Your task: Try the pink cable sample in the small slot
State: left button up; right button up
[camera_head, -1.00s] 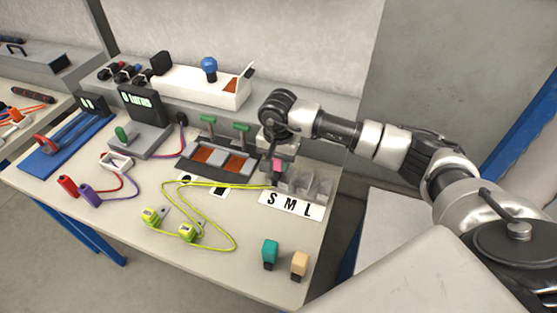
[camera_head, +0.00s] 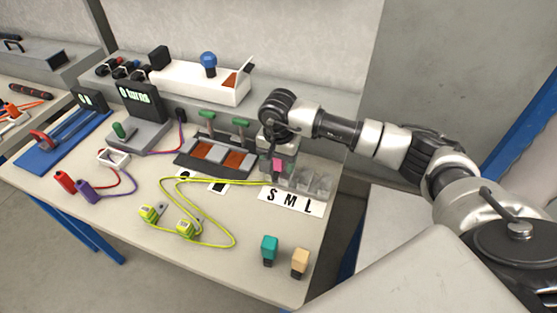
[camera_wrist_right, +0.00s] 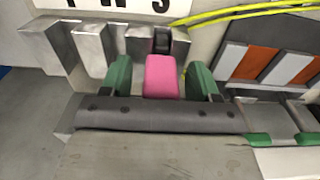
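The pink cable sample (camera_wrist_right: 161,76) stands between the green fingers of my right gripper (camera_wrist_right: 160,78), with narrow gaps on both sides. Its dark end (camera_wrist_right: 162,41) is at the small slot (camera_wrist_right: 148,48), by the letter S; how deep it sits is unclear. In the head view the pink sample (camera_head: 278,166) shows below my right gripper (camera_head: 279,160), above the letter S on the white label (camera_head: 291,203). The medium slot (camera_head: 300,180) and large slot (camera_head: 321,185) look empty. My left gripper is not in view.
A yellow-green cable (camera_head: 205,208) curves left of the slots. Teal (camera_head: 269,250) and tan (camera_head: 300,263) pieces stand near the front edge. The orange-and-grey panel with green handles (camera_head: 215,156) is close behind on the left.

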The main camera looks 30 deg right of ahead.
notch_tip(320, 180, up, 11)
jog(key=shift+f+b, duration=0.1)
jog(key=shift+b, duration=0.5)
dwell(0.7)
